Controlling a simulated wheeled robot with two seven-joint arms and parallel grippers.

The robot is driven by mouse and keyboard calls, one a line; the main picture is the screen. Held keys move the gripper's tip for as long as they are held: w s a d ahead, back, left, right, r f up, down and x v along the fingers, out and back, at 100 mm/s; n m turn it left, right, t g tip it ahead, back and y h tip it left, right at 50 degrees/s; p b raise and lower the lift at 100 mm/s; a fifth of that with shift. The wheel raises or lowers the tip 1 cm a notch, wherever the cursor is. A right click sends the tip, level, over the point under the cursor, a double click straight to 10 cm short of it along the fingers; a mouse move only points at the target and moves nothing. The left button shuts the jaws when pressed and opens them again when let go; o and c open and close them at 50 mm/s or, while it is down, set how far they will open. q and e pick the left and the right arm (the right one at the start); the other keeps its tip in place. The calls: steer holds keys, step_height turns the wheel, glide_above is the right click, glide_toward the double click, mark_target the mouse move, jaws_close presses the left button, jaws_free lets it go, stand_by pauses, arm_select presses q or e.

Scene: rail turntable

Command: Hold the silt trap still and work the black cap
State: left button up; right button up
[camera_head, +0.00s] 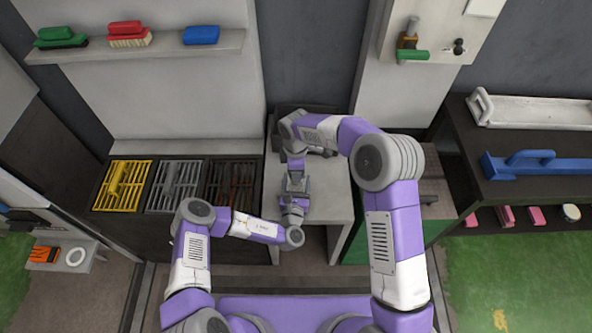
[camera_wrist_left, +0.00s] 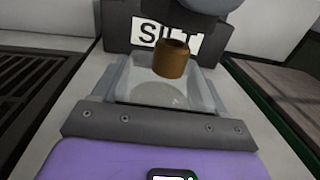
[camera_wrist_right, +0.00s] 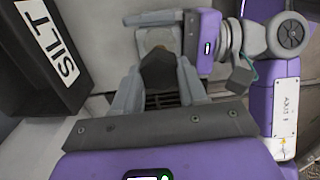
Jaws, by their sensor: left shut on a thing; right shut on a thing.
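The silt trap is mostly hidden by my grippers. In the left wrist view, a brown cylindrical part (camera_wrist_left: 172,60) stands in front of a dark block with a SILT label (camera_wrist_left: 165,37), and a pale round body (camera_wrist_left: 160,95) lies between the fingers. My left gripper (camera_wrist_left: 160,88) is shut on the trap. In the right wrist view, the black cap (camera_wrist_right: 158,72) sits between the fingers of my right gripper (camera_wrist_right: 157,85), which is shut on it. Both grippers meet above the light bench in the head view, right gripper (camera_head: 296,183) from behind, left from the front.
Yellow (camera_head: 123,186), grey (camera_head: 174,187) and dark (camera_head: 230,186) grates lie left of the bench (camera_head: 330,195). Brushes stand on the shelf (camera_head: 170,45) above. A blue tool (camera_head: 530,163) and pale tray (camera_head: 530,110) sit on the right table.

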steer(key=shift+r, duration=2.5)
arm_select(q)
steer(key=o, duration=1.5)
steer(key=shift+o, duration=0.2)
steer(key=s+a, duration=0.1)
steer(key=s, duration=1.1)
